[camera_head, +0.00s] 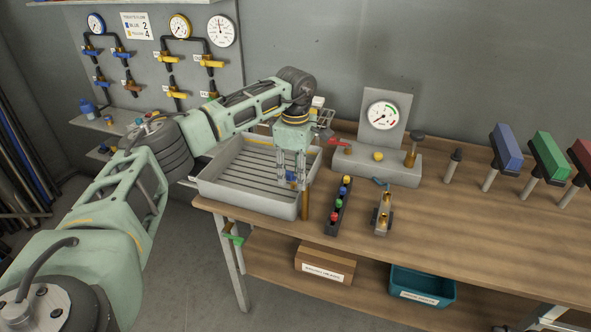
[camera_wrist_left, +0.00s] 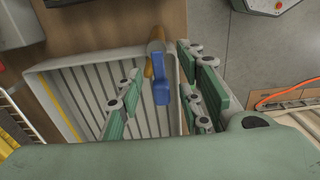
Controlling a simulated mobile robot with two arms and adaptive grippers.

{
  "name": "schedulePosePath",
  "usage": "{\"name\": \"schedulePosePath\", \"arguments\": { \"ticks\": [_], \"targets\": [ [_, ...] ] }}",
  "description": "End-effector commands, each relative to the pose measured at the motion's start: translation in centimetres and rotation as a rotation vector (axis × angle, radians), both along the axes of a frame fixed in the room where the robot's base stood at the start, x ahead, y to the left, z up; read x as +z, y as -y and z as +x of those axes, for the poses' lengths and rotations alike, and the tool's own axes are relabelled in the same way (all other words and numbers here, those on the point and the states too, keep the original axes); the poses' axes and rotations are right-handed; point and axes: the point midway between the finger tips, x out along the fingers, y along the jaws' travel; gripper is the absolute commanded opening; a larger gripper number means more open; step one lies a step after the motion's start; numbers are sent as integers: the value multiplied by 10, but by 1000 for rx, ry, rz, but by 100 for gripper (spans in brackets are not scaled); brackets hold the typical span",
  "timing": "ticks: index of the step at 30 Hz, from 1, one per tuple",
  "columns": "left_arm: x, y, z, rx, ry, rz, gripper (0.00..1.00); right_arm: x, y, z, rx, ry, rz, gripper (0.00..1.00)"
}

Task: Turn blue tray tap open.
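The blue tap handle (camera_wrist_left: 161,91) shows between the two fingers of my left gripper (camera_wrist_left: 160,100) in the left wrist view. It sits on a brass tap body (camera_wrist_left: 154,62) at the inner edge of the grey ribbed tray (camera_wrist_left: 72,95). In the head view the left gripper (camera_head: 291,182) points down at the right end of the tray (camera_head: 250,200), and a bit of the blue handle (camera_head: 291,176) shows between its fingers. The fingers stand apart, with gaps on both sides of the handle. My right gripper is not in view.
A gauge stand (camera_head: 377,165) with a red lever (camera_head: 340,143) stands right of the tray. A rack of coloured balls (camera_head: 339,207) and a brass fitting block (camera_head: 383,214) lie on the wooden bench (camera_head: 460,225). Blue and yellow valves hang on the wall panel (camera_head: 215,85).

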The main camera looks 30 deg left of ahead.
Motion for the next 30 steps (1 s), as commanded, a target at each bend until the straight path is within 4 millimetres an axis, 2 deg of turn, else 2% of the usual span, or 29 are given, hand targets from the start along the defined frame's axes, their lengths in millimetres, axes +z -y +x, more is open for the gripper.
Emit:
{"name": "schedulePosePath", "arguments": {
  "ticks": [6, 18, 30],
  "targets": [
    [-1, 0, 0, 0, 0, 0, 34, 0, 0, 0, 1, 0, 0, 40],
    [0, 0, 0, 0, 1, 0, 0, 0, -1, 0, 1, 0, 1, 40],
    [0, 0, 0, 32, 3, 0, 0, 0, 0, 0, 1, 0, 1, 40]
  ]
}}
